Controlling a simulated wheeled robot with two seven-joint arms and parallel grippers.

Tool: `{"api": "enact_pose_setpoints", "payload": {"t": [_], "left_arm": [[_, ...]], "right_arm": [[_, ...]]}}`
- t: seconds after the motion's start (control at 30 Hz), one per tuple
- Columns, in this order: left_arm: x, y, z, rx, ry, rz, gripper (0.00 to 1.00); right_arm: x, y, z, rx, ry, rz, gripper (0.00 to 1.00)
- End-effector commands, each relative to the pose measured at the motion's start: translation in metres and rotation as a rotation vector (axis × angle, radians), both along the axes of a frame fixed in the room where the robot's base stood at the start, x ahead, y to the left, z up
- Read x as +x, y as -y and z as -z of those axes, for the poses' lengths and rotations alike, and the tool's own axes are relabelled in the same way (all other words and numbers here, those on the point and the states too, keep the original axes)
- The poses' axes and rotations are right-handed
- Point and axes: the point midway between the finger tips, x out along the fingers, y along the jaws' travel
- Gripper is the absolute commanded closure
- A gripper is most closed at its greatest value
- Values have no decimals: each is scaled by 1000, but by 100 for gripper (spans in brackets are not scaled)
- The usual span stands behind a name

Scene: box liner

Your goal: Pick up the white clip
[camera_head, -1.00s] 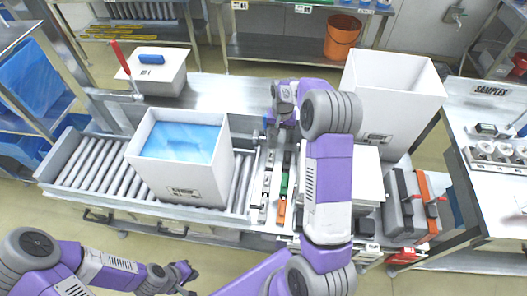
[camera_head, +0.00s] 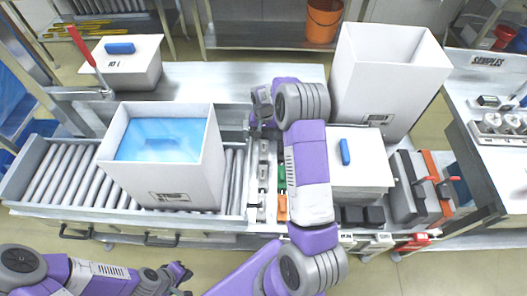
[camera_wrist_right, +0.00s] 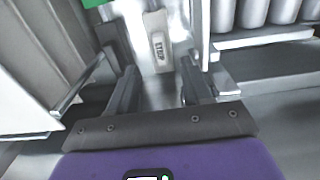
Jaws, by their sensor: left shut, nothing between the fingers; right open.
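A pale white-grey clip (camera_wrist_right: 158,45) with a small label lies at the top centre of the right wrist view, in line with the gap between my right fingers. In the head view pale clips (camera_head: 262,172) stand in a column on the narrow rack beside the conveyor. My right gripper (camera_wrist_right: 158,72) is open and empty, with the clip just beyond its fingertips; in the head view it is mostly hidden by my own arm. My left gripper (camera_head: 180,277) is shut and empty at the lower left, away from the rack.
Green (camera_head: 281,176) and orange clips (camera_head: 282,208) stand right beside the pale column. An open white box with blue lining (camera_head: 190,180) sits on the roller conveyor (camera_head: 50,180) to the left. A lidded white box (camera_head: 365,175) and a tall white bin (camera_head: 385,75) stand to the right.

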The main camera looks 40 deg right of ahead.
Motion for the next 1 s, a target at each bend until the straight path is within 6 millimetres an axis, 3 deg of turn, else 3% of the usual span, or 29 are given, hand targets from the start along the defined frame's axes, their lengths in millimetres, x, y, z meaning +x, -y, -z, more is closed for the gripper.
{"api": "enact_pose_setpoints", "payload": {"t": [0.17, 0.5, 0.83, 1.0], "left_arm": [[0, 0, 2, 0, 0, 0, 100], [0, 0, 12, 0, 0, 0, 100], [0, 0, 12, 0, 0, 0, 100], [0, 0, 12, 0, 0, 0, 100]], "right_arm": [[0, 0, 12, -1, 1, 0, 51], [0, 0, 63, -1, -1, 0, 51], [0, 0, 68, -1, 2, 0, 51], [0, 0, 68, -1, 2, 0, 77]]}}
